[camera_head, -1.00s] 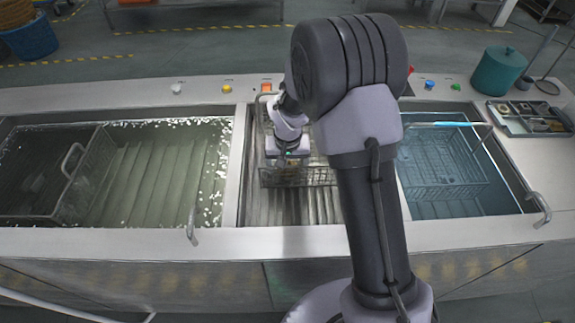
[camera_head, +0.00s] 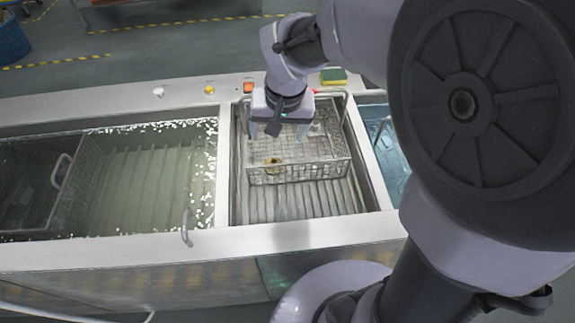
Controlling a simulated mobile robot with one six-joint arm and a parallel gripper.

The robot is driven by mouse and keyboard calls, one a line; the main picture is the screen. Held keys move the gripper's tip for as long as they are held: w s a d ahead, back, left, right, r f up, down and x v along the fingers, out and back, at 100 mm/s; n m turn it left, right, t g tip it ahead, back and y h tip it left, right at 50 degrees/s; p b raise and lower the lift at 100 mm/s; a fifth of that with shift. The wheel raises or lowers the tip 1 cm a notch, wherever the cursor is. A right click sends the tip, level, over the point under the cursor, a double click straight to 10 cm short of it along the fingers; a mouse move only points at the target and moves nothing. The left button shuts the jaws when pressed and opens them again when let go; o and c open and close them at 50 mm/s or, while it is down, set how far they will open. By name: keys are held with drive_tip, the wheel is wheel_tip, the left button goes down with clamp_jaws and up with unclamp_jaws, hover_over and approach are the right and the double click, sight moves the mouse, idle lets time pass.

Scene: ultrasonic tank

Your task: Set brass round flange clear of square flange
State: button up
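A small brass-coloured round part (camera_head: 274,164), likely the round flange, lies in the wire basket (camera_head: 330,170) near its front left. A pale grey part (camera_head: 316,129) sits further back in the basket, right of my gripper; it is too small to tell whether it is the square flange. My gripper (camera_head: 278,133) hangs above the back left of the basket with its two fingers spread apart. Nothing shows between them. The brass part appears below and in front of the fingers, apart from them.
The basket stands in the middle tank (camera_head: 241,205), which has a ribbed floor. A murky tank (camera_head: 150,180) lies left and a blue tank (camera_head: 377,120) right, partly hidden by my arm. A green and yellow sponge (camera_head: 333,76) lies on the back ledge.

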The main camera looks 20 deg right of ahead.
drive_tip(key=s+r+t, duration=0.1)
drive_tip(key=s+r, duration=0.1)
drive_tip(key=s, duration=0.4)
drive_tip(key=s+a+r+t+y, duration=0.1)
drive_tip(key=s+r, duration=0.2)
drive_tip(key=s, duration=0.3)
drive_tip(key=s+a+r+m, duration=0.1)
drive_tip(key=s+r, duration=0.1)
drive_tip(key=s, duration=0.4)
drive_tip(key=shift+r+t+y, duration=0.3)
drive_tip(key=shift+r+t, duration=0.1)
